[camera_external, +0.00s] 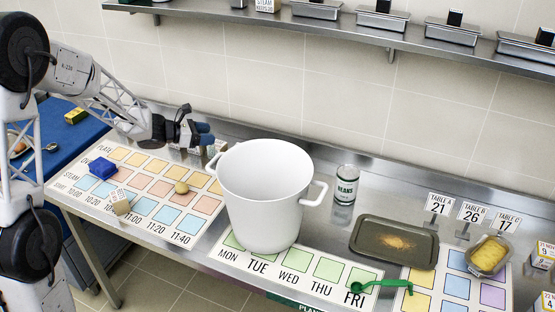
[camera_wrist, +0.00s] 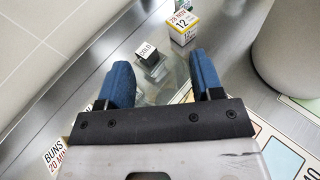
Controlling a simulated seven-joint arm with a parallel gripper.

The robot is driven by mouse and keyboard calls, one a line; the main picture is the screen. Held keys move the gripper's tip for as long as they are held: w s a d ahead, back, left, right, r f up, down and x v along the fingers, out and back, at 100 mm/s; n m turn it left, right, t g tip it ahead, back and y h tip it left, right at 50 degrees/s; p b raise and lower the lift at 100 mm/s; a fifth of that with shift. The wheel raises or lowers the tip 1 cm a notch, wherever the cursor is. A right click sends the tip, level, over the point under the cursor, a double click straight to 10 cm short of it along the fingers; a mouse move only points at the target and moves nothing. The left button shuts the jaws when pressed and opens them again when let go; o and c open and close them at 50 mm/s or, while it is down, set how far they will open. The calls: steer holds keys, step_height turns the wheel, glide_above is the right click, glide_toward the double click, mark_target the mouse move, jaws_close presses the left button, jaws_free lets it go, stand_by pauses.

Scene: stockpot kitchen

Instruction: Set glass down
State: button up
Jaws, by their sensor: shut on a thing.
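My gripper (camera_external: 203,133) is low over the back of the steel counter, left of the white pot, and its blue fingers point away from the arm. In the wrist view my gripper (camera_wrist: 161,68) has its two blue fingers apart, with a clear glass (camera_wrist: 163,88) between them. The glass is see-through, so its outline is faint, and part of it is hidden by the gripper's body. I cannot tell whether its base touches the counter.
The large white pot (camera_external: 265,190) stands close on the right. A black block marked COLD (camera_wrist: 150,56) and a yellow-white date box (camera_wrist: 184,27) stand beyond the fingers. The wall is behind.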

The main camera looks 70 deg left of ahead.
steer(key=shift+a+r, duration=0.1)
steer(key=shift+r, duration=0.15)
